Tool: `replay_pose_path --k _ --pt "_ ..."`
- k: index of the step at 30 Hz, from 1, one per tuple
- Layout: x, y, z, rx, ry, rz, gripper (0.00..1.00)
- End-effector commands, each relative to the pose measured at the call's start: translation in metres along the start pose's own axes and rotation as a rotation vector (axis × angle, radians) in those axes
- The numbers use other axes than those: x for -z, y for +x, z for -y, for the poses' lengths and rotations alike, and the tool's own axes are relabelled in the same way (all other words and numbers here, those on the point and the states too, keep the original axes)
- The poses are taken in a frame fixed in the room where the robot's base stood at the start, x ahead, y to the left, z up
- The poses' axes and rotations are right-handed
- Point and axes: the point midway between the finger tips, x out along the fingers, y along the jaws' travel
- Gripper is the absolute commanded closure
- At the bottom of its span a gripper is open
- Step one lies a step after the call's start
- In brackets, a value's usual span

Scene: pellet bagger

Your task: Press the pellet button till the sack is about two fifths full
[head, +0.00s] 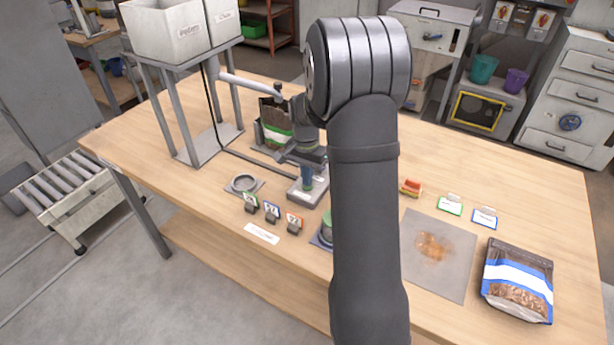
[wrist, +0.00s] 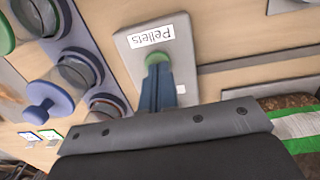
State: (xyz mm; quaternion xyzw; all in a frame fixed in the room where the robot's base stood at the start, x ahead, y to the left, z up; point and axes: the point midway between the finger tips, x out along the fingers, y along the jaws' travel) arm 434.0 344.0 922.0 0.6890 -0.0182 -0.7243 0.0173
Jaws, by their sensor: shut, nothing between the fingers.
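A grey control box (head: 305,196) with a green button (wrist: 157,58) sits on the table; its label reads "Pellets" in the wrist view (wrist: 150,36). My gripper (head: 307,178) is shut and empty, pointing down at the button. Its blue fingertips (wrist: 158,78) overlap the button's edge in the wrist view; I cannot tell whether the button is pressed down. The sack (head: 276,133), brown with a green and white band, stands behind the box under the spout, partly hidden by my arm. Its banded side shows in the wrist view (wrist: 300,130). Its fill level is unclear.
White bins (head: 168,30) stand on a grey frame at the back left. A round dish (head: 244,183), small tag cards (head: 272,211) and jars (wrist: 75,70) lie near the box. A filled bag (head: 518,282) and a grey mat (head: 436,255) are at right.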

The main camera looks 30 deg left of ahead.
Motion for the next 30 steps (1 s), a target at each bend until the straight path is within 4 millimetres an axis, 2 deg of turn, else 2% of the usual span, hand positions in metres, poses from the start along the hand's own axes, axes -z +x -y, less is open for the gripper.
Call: replay_pose_path --k 2,5,18,24,30 --pt "-0.003 0.0 -0.002 -0.008 0.0 0.01 1.0" --pt "-0.002 -0.014 -0.002 -0.005 0.0 0.006 1.0" --pt "0.0 -0.113 0.0 0.002 0.0 -0.002 1.0" --pt "0.0 -0.135 0.0 0.0 0.0 -0.001 1.0" --pt "0.0 -0.14 0.0 0.0 0.0 0.0 1.0"
